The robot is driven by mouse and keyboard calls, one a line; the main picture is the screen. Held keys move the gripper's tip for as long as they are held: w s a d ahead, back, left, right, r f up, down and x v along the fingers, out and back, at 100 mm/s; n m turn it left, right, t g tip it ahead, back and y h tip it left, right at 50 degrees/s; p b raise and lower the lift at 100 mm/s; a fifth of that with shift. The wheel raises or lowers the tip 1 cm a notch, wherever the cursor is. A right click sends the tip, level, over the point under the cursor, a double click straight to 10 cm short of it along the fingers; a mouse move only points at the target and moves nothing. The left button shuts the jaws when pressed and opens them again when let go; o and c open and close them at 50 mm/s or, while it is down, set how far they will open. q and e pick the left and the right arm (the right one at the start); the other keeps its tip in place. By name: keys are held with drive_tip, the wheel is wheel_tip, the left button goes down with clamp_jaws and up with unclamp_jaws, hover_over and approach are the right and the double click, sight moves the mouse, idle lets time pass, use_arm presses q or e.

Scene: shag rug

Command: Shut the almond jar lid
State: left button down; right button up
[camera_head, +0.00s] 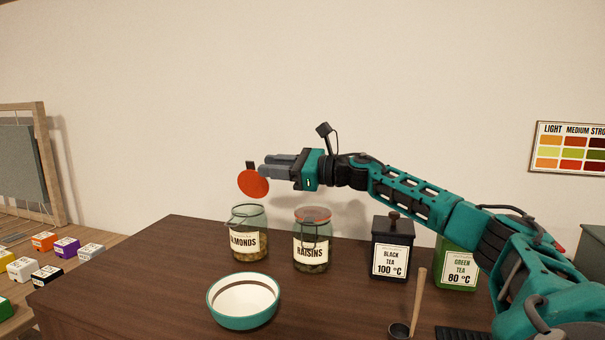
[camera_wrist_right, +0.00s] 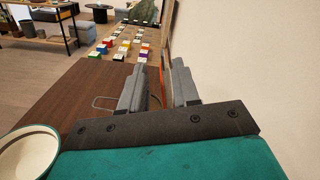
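The almond jar (camera_head: 249,240) is glass with an "ALMONDS" label and stands on the brown table with its mouth open. Its round red lid (camera_head: 253,184) is raised on edge above the jar; its orange edge (camera_wrist_right: 162,84) shows between the fingers in the right wrist view. The wire clasp (camera_head: 237,221) hangs out at the jar's left; it also shows in the wrist view (camera_wrist_right: 103,104). My right gripper (camera_head: 263,168) is open at the lid, its fingers apart. I cannot tell whether a finger touches the lid. My left gripper is not in view.
A closed raisin jar (camera_head: 312,243) stands right of the almond jar. A teal bowl (camera_head: 243,320) is in front. A black tea tin (camera_head: 392,247), a green tea tin (camera_head: 458,265) and a scoop (camera_head: 415,305) are farther right. The table's left side is clear.

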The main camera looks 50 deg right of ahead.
drive_tip(key=b+v, duration=0.1)
drive_tip(key=v, duration=0.1)
drive_tip(key=b+v, duration=0.3)
drive_tip(key=v, duration=0.2)
drive_tip(key=shift+f, duration=0.3)
drive_tip(key=shift+s+d+r+b, duration=0.15)
drive_tip(key=shift+s+d+b, duration=0.1)
drive_tip(key=shift+s+b, duration=0.3)
drive_tip(key=shift+s+r, duration=0.15)
drive_tip(key=shift+r, duration=0.05)
